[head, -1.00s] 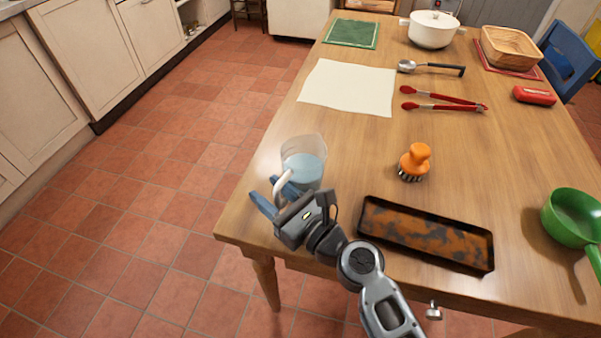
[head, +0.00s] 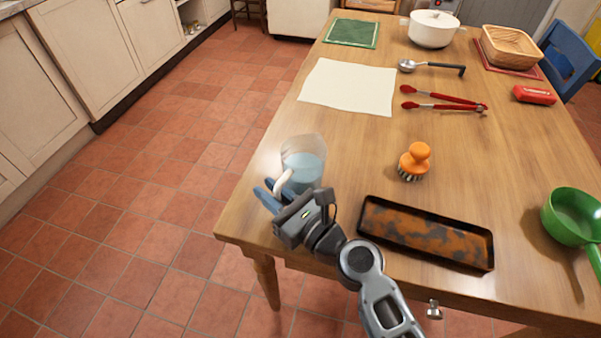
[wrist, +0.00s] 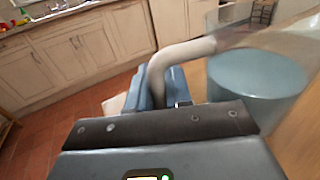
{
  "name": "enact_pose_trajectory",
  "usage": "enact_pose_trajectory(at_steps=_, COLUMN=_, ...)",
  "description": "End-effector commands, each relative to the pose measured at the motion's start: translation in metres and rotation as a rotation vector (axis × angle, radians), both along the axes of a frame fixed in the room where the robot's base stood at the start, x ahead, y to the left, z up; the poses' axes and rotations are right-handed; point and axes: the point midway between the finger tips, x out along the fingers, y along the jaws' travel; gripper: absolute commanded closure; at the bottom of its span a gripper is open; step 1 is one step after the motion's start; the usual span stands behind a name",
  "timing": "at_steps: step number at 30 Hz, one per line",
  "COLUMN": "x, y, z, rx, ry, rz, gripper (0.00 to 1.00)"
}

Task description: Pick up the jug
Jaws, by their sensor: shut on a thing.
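The jug (head: 303,162) is clear, holds bluish liquid, and has a pale handle on its near left side. It stands upright at the table's left edge in the head view; I cannot tell whether its base touches the wood. In the wrist view the jug (wrist: 258,88) fills the right side, its handle curving down to the blue fingers. My gripper (head: 274,189) is shut on the jug's handle. In the wrist view my gripper (wrist: 165,88) hides the handle's lower end.
A dark rust-patterned tray (head: 425,233) lies to the right of my arm. An orange-handled brush (head: 414,161) stands right of the jug. A green pan (head: 573,217) is at the far right. A cream cloth (head: 348,87) and red tongs (head: 445,101) lie farther back.

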Motion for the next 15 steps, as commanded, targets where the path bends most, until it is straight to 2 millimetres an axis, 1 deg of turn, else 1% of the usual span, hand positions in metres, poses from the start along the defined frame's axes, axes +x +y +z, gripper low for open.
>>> enact_pose_trajectory(at_steps=10, x=0.0004, y=0.0001, z=0.0024, rx=0.001, ry=-0.002, rz=0.0, gripper=1.0)
enact_pose_trajectory(at_steps=15, x=0.0004, y=0.0001, z=0.0075, rx=0.001, ry=-0.004, rz=0.0, gripper=1.0)
